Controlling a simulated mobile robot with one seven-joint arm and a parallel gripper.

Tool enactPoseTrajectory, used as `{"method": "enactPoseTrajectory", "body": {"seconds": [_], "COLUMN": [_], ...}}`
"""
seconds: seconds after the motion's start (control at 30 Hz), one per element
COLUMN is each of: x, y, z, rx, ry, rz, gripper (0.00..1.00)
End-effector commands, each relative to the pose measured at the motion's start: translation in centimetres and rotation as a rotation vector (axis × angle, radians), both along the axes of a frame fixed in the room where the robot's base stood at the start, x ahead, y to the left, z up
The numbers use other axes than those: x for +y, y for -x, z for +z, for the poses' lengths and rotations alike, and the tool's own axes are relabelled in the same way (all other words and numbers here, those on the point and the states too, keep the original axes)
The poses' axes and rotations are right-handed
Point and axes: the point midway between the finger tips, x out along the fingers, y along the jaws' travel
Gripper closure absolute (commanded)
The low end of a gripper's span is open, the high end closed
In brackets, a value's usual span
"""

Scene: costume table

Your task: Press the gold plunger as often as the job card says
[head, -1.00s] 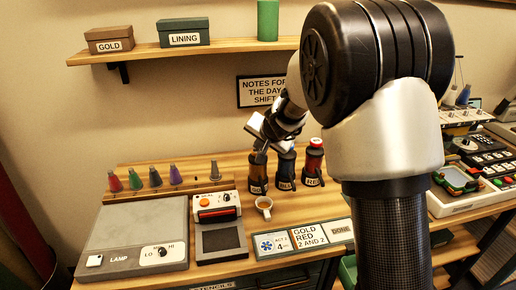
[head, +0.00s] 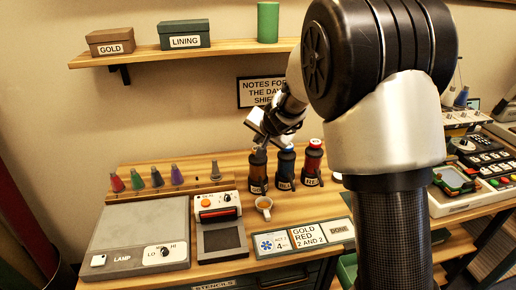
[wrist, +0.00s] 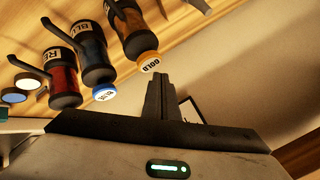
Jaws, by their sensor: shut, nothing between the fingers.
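The gold dispenser (head: 258,174), a dark bottle with an amber body, stands leftmost in a row of three on the table. Its gold plunger cap, labelled GOLD, shows in the wrist view (wrist: 150,62); in the head view my gripper mostly hides it. My gripper (head: 260,147) is shut and empty, pointing down just over that cap. Its fingertips (wrist: 158,76) appear beside the cap in the wrist view; I cannot tell whether they touch. The job card (head: 309,235) reads GOLD RED, 2 AND 2.
The blue dispenser (head: 285,170) and red dispenser (head: 312,163) stand close to the right. A DONE tile (head: 340,230) lies beside the card. A lamp box (head: 140,232), a device with a red slot (head: 216,213) and several coloured cones fill the left.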

Motion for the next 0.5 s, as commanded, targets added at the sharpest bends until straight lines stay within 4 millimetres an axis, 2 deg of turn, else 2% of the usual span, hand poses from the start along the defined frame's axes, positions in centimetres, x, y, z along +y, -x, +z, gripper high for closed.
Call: {"method": "enactPoseTrajectory", "body": {"seconds": [0.5], "x": [0.0], "y": [0.0], "z": [5.0], "rx": [-0.001], "ry": [0.000], "rz": [-0.001], "gripper": [1.00]}}
